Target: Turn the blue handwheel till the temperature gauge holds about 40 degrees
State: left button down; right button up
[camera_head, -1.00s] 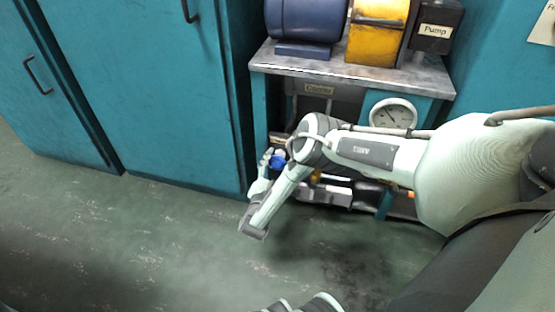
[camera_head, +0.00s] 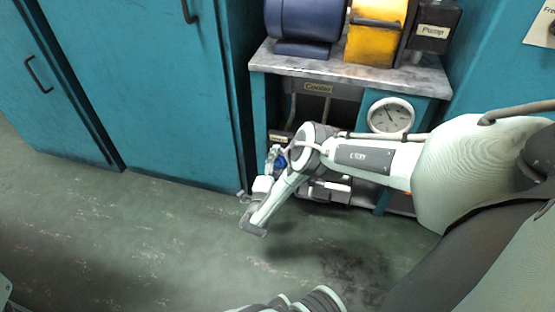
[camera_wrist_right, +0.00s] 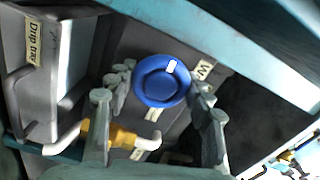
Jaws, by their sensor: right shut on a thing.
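The blue handwheel (camera_wrist_right: 161,80) shows face-on in the right wrist view, with a white mark on its upper rim. My right gripper (camera_wrist_right: 158,90) is shut on it, with fingers on its left and right sides. In the head view the handwheel (camera_head: 283,160) is partly hidden by my right gripper (camera_head: 278,158) and wrist, under the pump bench. The temperature gauge (camera_head: 391,115) is a round white dial on the bench front, with its thin needle pointing up and left. Its numbers are too small to read. My left gripper is not in view.
The bench (camera_head: 350,75) carries a blue motor (camera_head: 305,18) and a yellow housing (camera_head: 372,35).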

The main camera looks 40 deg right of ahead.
jog(key=shift+a, duration=0.1)
dwell(0.4)
jog(key=o, duration=1)
jog(key=shift+c, duration=0.2)
jog(key=shift+o, duration=1.1)
jog(key=v, duration=1.2)
jog(key=shift+a+f, duration=0.1)
